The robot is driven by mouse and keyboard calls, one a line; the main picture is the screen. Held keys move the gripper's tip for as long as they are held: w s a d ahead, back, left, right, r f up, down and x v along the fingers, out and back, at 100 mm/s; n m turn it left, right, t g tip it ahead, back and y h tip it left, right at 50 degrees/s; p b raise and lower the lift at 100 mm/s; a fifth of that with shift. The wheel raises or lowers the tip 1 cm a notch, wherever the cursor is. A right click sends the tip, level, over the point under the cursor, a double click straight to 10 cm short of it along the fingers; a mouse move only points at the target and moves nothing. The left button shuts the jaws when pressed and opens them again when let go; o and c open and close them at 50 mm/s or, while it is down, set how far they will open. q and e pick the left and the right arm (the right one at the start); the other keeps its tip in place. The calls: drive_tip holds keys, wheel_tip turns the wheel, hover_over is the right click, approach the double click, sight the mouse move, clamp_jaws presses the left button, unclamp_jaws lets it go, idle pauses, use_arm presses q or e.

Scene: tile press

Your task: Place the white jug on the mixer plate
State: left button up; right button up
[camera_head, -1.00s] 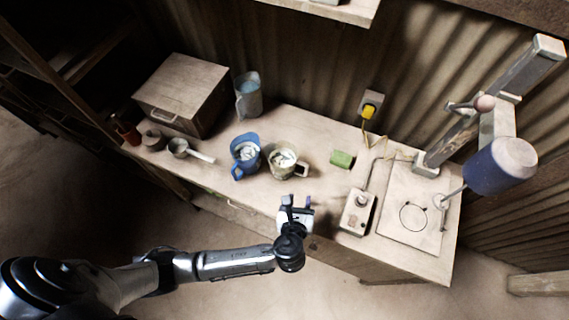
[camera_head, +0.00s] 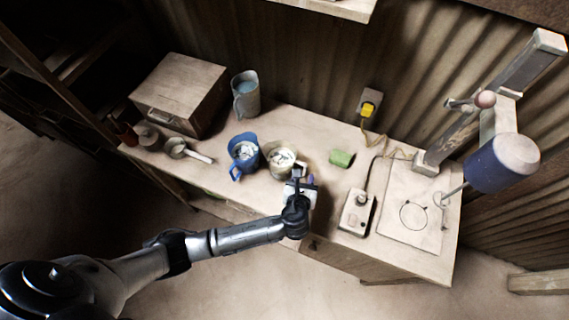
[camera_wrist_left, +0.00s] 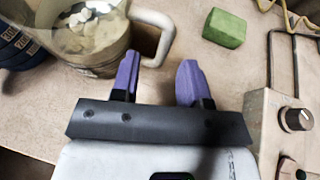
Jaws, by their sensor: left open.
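The white jug (camera_head: 276,172), a pale, see-through jug with white lumps inside, stands upright on the bench just beyond my left gripper. In the left wrist view the jug (camera_wrist_left: 92,58) is at the top left, with its white handle (camera_wrist_left: 168,32) pointing right. My left gripper (camera_head: 300,177) is open and empty; its purple fingers (camera_wrist_left: 158,74) point at the handle, which shows between and ahead of the tips. I cannot tell whether they touch. The mixer plate (camera_head: 391,221), a pale board with a drawn circle, lies at the right under the mixer. My right gripper is out of view.
A blue jug (camera_head: 238,164) stands left of the white jug. A green block (camera_head: 341,158) and a switch box (camera_head: 357,212) lie between the white jug and the plate. The blue mixer head (camera_head: 496,164) overhangs the right side. A grey jug (camera_head: 246,96) stands behind.

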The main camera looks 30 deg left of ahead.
sight(305, 172)
use_arm(q)
drive_tip(key=shift+b+x, duration=0.3)
drive_tip(key=shift+x, duration=1.95)
drive_tip(key=shift+d, duration=0.15)
clamp_jaws()
drive_tip(key=shift+r, duration=0.1)
